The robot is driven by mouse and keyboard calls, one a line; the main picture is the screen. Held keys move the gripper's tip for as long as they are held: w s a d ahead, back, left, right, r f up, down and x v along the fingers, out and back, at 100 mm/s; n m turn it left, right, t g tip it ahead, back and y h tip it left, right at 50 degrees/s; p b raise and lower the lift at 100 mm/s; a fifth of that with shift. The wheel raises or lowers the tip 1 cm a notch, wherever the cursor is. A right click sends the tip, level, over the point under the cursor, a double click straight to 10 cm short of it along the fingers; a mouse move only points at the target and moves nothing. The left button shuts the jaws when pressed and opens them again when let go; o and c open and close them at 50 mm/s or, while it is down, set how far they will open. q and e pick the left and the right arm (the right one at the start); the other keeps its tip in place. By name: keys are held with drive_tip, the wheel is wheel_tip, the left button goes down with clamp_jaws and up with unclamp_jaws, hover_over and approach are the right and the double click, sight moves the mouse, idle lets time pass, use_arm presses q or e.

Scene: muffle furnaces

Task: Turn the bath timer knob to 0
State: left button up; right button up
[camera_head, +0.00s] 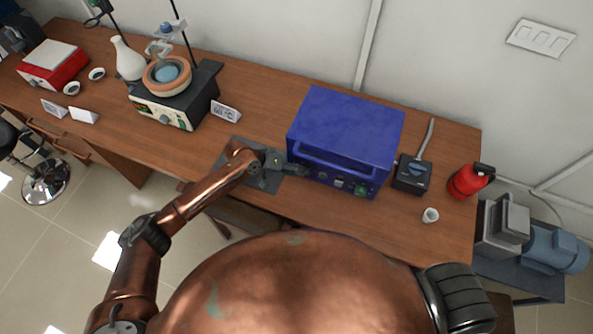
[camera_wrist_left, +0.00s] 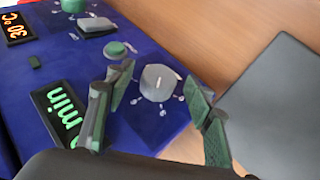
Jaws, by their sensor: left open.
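The blue bath unit (camera_head: 345,135) stands on the wooden bench, and its front panel (camera_wrist_left: 140,118) fills the left of the wrist view. The timer knob (camera_wrist_left: 158,83) is a grey round knob with a short white mark and small dial marks around it. It sits beside a display (camera_wrist_left: 62,110) with green "min" lettering, whose digits I cannot read. My left gripper (camera_head: 302,170) is at the lower left of the unit's front. In the wrist view the gripper (camera_wrist_left: 157,98) is open, with its green-padded fingers on either side of the knob. I cannot tell whether they touch it.
A "30 °C" display (camera_wrist_left: 18,27), a grey switch (camera_wrist_left: 97,26) and green buttons share the panel. A dark grey plate (camera_head: 262,178) lies left of the unit. A black box (camera_head: 412,174), a white cup (camera_head: 430,215) and a red bottle (camera_head: 467,182) stand to its right.

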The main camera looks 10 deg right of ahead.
use_arm(q)
drive_tip(key=shift+d+f, duration=0.15)
drive_tip(key=shift+c, duration=0.3)
drive_tip(key=c, duration=1.1)
